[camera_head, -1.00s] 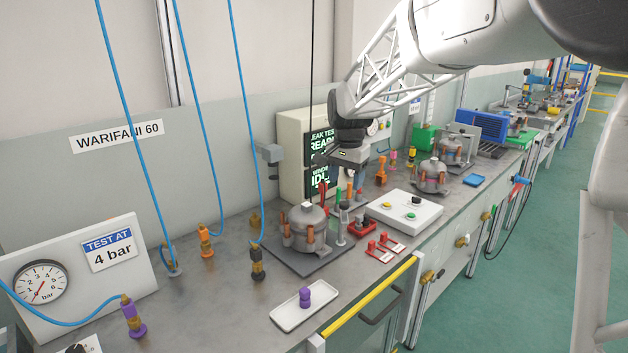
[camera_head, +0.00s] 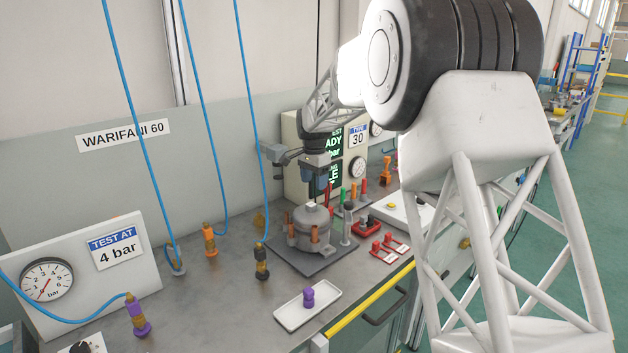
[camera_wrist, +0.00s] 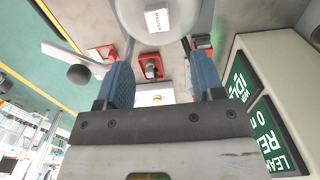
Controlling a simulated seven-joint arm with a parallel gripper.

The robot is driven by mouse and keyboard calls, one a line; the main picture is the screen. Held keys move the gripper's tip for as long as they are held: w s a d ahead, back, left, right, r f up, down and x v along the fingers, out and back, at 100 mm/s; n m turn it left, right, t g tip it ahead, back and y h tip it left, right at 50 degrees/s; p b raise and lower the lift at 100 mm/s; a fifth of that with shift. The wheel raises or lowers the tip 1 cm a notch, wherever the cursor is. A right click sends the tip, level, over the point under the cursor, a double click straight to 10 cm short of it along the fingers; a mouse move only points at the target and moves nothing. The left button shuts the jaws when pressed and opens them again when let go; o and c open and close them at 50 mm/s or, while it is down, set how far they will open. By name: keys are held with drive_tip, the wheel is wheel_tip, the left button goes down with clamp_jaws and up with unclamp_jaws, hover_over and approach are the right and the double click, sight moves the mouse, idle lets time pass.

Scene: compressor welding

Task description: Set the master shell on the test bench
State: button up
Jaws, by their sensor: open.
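The master shell (camera_head: 311,217) is a grey domed pot with copper-coloured stubs around it. It stands upright on a dark square plate (camera_head: 290,262) on the grey test bench (camera_head: 215,310). In the wrist view a white tag reading MASTER lies on top of the shell (camera_wrist: 178,42). My gripper (camera_head: 321,188) points down just above the shell top, slightly to the right in the head view. Its blue fingers are apart and nothing is held between them. I cannot tell whether they touch the shell.
A leak-test box (camera_head: 291,180) with green screens stands behind the shell. A white tray (camera_head: 292,317) with a purple fitting is in front. Red clips (camera_head: 383,256) and a red fixture lie to the right. Blue hoses hang at left. My arm hides the far right bench.

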drive_tip(key=shift+f, duration=0.15)
drive_tip(key=shift+f, duration=3.75)
clamp_jaws()
drive_tip(key=c, duration=0.7)
unclamp_jaws()
clamp_jaws()
drive_tip(key=shift+r, duration=0.6)
